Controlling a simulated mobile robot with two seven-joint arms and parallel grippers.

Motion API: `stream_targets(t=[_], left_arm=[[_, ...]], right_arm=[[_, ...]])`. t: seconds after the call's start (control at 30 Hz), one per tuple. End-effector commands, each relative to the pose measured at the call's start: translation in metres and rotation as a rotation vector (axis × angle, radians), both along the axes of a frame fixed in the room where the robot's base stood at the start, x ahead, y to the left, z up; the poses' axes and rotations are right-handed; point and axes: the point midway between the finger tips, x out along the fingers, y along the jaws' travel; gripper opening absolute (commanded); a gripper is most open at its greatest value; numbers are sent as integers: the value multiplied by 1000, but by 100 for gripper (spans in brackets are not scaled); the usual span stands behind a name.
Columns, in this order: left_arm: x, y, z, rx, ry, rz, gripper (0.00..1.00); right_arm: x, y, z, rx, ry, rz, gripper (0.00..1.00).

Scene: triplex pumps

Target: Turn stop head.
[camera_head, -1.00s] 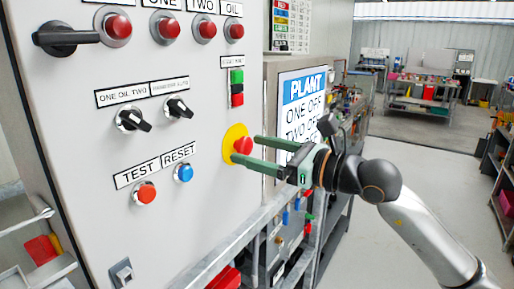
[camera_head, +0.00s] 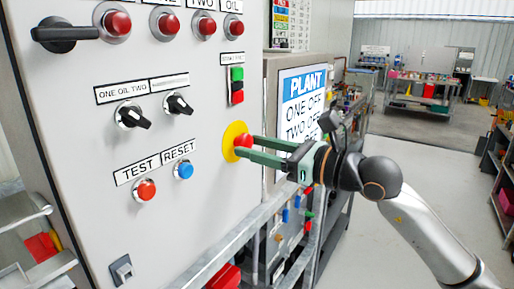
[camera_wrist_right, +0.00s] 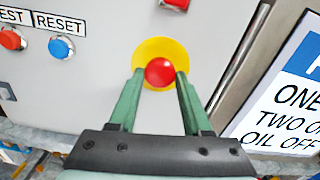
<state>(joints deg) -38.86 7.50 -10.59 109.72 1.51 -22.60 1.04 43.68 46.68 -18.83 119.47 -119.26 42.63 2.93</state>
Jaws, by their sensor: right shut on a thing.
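The stop head is a red round button (camera_head: 243,141) on a yellow disc (camera_head: 229,148) on the grey panel. It also shows in the right wrist view as a red head (camera_wrist_right: 159,71) in front of its yellow disc (camera_wrist_right: 160,45). My right gripper (camera_head: 240,146) reaches in from the right with its green fingers on either side of the head, shut on it. In the right wrist view the fingertips (camera_wrist_right: 159,75) flank the red head. The fingers partly cover the head in the head view. My left gripper is not in view.
A blue RESET button (camera_head: 183,170), an orange-red TEST button (camera_head: 145,190) and black selector knobs (camera_head: 131,116) sit left of the disc. A green and red switch (camera_head: 237,85) is above it. A metal rail (camera_head: 240,235) runs below. A PLANT sign (camera_head: 303,100) stands behind the arm.

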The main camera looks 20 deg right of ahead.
Motion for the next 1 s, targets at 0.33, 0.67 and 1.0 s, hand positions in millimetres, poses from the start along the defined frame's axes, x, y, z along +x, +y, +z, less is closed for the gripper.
stream_targets(t=[0.33, 0.67, 1.0], left_arm=[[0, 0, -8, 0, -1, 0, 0], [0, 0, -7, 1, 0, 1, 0], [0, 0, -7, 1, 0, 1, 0]], right_arm=[[0, 1, 1, 294, 226, 1, 0], [0, 0, 1, 356, 275, -1, 0], [0, 0, 1, 354, 275, -1, 75]])
